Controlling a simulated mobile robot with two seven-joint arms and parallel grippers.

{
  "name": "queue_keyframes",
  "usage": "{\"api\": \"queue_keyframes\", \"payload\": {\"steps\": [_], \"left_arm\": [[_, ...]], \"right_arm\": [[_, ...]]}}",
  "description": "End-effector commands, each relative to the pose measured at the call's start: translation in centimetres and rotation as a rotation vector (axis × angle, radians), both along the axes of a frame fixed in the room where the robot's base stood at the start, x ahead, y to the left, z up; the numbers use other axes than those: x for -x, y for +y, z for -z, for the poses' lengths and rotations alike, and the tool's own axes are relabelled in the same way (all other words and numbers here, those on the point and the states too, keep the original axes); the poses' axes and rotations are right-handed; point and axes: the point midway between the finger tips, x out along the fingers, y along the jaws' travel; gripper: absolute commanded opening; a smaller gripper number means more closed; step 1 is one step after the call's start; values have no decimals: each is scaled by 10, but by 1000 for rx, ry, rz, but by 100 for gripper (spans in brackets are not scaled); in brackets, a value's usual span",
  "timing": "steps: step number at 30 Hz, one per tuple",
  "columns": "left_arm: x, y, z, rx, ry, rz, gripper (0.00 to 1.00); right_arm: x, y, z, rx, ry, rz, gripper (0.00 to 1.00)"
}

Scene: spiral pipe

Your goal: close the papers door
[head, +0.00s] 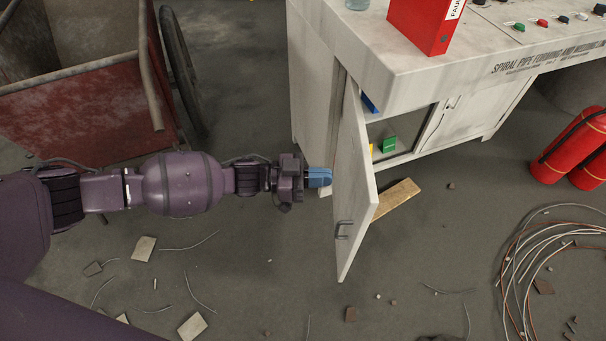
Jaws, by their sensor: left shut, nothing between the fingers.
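My left gripper (326,178) has blue fingertips and is shut and empty. Its tips are at the left, outer face of the door; whether they touch it I cannot tell. My right gripper is not in the view.
A red binder (425,22) stands on the cabinet top beside a button panel. A wooden board (397,199) lies on the floor by the door. Red cylinders (571,147) and coiled cable (515,265) are at the right. A rusty red cart (90,115) is at the left.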

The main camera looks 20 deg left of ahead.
Motion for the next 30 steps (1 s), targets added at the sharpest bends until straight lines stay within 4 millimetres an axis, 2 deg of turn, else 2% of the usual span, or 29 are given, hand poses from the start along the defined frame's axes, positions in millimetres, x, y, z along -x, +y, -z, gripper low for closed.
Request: {"api": "queue_keyframes", "payload": {"steps": [1,6,12,30], "left_arm": [[-2,-10,2,2,3,1,0],[-9,-36,3,2,4,1,0],[-14,-55,2,0,2,0,0],[-16,-62,0,0,0,-5,0]], "right_arm": [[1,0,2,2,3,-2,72],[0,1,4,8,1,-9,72],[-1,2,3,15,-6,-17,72],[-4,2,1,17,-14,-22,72]]}}
